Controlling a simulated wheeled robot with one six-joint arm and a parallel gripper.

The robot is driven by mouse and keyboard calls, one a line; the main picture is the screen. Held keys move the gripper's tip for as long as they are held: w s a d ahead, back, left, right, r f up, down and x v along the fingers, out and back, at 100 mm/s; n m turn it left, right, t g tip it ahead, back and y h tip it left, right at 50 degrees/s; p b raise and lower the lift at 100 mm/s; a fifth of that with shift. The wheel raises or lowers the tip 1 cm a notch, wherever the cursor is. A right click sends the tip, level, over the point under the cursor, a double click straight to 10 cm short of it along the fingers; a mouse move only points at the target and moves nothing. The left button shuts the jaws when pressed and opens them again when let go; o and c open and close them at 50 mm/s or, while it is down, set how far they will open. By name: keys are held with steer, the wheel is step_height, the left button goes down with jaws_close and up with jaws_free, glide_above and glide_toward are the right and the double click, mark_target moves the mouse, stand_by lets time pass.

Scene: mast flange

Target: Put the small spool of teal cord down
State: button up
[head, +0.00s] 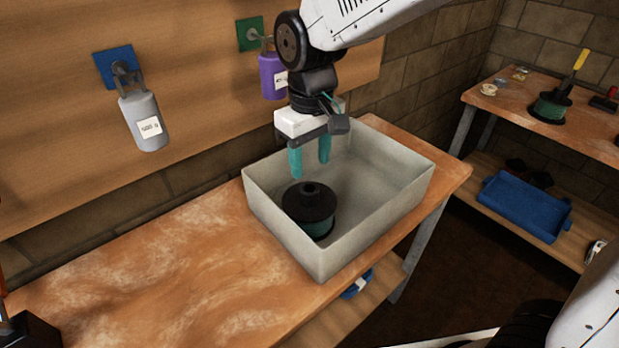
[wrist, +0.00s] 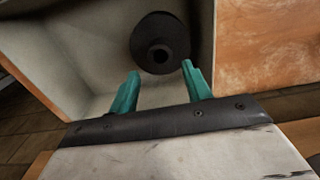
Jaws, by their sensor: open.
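The small spool of teal cord (head: 309,210) has black flanges and stands upright inside the grey bin (head: 290,246), near its left front corner. The wrist view shows the spool (wrist: 160,43) from above, just beyond my fingertips, with its dark top flange and hub hole. My gripper (head: 309,172) is above the bin, its teal fingers pointing down, open and empty. The fingers (wrist: 158,72) are apart from the spool with a gap between them.
The bin stands on a wooden bench (head: 170,275) whose left part is clear. A grey padlock-like tag (head: 145,121) and a purple one (head: 270,76) hang on the back board. Another teal spool (head: 549,109) stands on the right bench, above a blue tray (head: 525,207).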

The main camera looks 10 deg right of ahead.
steer(key=shift+r, duration=1.95)
steer(key=s+d+r+m+t, duration=0.1)
steer(key=s+d+m, duration=0.5)
steer(key=s+d, duration=1.3)
steer(key=shift+d+r+m, duration=0.4)
steer(key=shift+d+r, duration=0.05)
steer(key=shift+d, duration=0.65)
